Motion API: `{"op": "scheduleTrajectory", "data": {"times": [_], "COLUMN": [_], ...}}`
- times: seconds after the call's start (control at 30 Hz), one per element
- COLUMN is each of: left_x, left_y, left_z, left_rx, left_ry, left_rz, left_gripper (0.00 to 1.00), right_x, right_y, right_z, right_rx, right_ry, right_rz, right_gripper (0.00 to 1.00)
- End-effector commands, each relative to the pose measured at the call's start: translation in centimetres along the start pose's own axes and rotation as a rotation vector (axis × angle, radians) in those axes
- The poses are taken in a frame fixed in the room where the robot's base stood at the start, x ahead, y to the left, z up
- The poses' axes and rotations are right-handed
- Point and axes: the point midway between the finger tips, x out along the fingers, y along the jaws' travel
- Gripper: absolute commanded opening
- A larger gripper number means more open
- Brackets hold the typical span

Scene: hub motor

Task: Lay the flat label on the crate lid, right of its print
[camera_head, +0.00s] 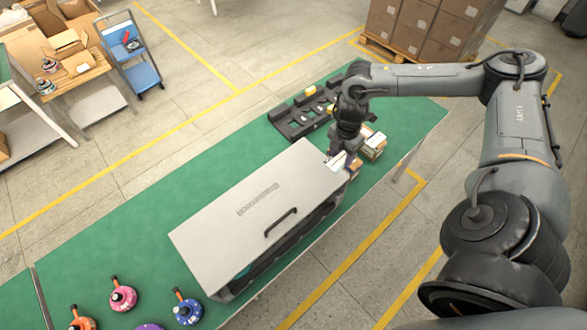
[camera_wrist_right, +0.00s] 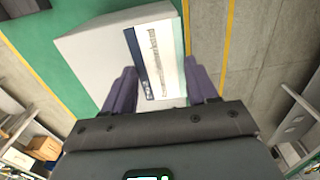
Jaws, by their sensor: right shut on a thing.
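The crate (camera_head: 225,291) stands on the green bench with its pale grey lid (camera_head: 210,232) on top. The lid carries a dark line of print (camera_head: 258,199) near its middle and a dark handle (camera_head: 280,222) beside it. My right gripper (camera_head: 338,153) is at the lid's far right end, shut on the flat white label (camera_head: 337,161). In the right wrist view the label (camera_wrist_right: 158,58), with a dark teal band, sits between the fingers (camera_wrist_right: 163,88) and overlaps the lid (camera_wrist_right: 92,57). Whether it touches the lid I cannot tell. My left gripper is not in view.
A dark tray (camera_head: 296,127) with small parts lies behind the crate's far end. Small boxes (camera_head: 374,146) stand just right of my right gripper. Several coloured round parts (camera_head: 123,298) stand at the bench's near left. The green bench (camera_head: 150,230) left of the crate is clear.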

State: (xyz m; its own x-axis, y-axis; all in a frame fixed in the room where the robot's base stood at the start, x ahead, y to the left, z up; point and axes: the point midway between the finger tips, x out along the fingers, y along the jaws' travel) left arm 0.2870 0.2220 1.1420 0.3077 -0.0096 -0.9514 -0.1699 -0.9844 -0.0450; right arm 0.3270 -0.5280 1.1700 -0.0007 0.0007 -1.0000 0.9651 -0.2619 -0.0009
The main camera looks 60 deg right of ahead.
Motion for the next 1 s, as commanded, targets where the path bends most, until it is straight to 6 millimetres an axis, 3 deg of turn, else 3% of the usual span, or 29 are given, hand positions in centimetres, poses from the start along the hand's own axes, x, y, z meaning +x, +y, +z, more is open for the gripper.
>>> {"op": "scheduleTrajectory", "data": {"times": [0.6,1.0], "left_x": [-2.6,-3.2], "left_y": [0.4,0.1], "left_z": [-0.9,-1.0], "left_rx": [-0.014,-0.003], "left_ry": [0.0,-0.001], "left_rz": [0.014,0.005], "left_gripper": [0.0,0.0], "right_x": [5.6,7.9], "right_y": [8.1,9.0], "right_z": [-5.8,-6.5], "right_rx": [0.002,0.001], "right_ry": [0.002,0.0], "right_rz": [0.0,-0.004], "right_gripper": [0.3,0.3]}}
